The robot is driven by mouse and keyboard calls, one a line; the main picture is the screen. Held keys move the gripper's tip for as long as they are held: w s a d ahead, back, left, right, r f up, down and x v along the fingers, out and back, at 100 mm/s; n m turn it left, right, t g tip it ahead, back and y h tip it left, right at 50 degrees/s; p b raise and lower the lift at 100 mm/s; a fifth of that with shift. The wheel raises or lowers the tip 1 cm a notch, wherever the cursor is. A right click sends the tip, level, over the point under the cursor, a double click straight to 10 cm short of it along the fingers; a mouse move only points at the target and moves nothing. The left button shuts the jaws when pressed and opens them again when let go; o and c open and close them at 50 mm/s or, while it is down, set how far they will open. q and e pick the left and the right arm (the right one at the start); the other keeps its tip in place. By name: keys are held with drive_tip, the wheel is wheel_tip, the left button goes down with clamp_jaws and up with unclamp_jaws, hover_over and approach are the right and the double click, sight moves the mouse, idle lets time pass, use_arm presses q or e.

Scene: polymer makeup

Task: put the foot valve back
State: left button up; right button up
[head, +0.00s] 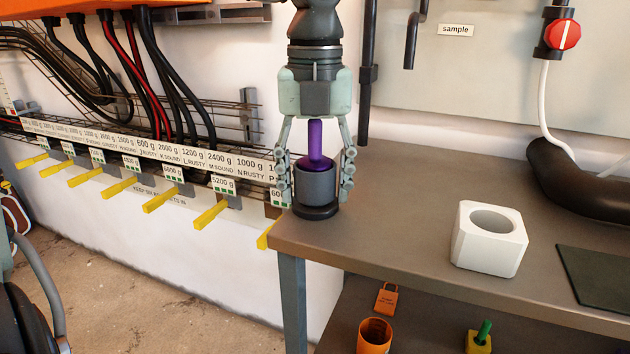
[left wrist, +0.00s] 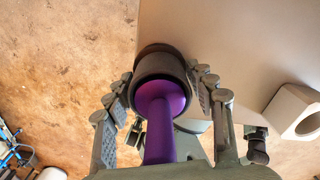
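A purple stem (head: 315,142) stands upright in a dark grey cylinder (head: 315,185) with a wide dark base, at the near left corner of the workbench. I take this piece for the foot valve; no label on it shows. My left gripper (head: 318,184) points straight down over it, its fingers on either side of the grey cylinder. A narrow gap seems to show beside the fingers, so it looks open. In the left wrist view, the purple stem (left wrist: 163,115) runs up towards my palm between the fingers. My right gripper is not in view.
A white block (head: 490,252) with a round hole stands on the workbench (head: 400,215), right of the gripper. A dark mat (head: 598,278) and a thick black hose (head: 585,185) lie further right. Labelled yellow pegs (head: 160,198) line the wall rack at left.

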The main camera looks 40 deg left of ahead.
sight(315, 159)
use_arm(q)
drive_tip(key=shift+o, duration=0.9)
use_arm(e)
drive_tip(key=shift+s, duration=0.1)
use_arm(q)
drive_tip(key=shift+r, duration=0.25)
wheel_tip(315, 159, up, 4)
drive_tip(key=shift+r+p, duration=0.1)
drive_tip(key=shift+p, duration=0.25)
wheel_tip(315, 159, up, 6)
drive_tip(key=shift+r+p, duration=0.2)
drive_tip(key=shift+p, duration=0.1)
drive_tip(key=shift+r, duration=0.65)
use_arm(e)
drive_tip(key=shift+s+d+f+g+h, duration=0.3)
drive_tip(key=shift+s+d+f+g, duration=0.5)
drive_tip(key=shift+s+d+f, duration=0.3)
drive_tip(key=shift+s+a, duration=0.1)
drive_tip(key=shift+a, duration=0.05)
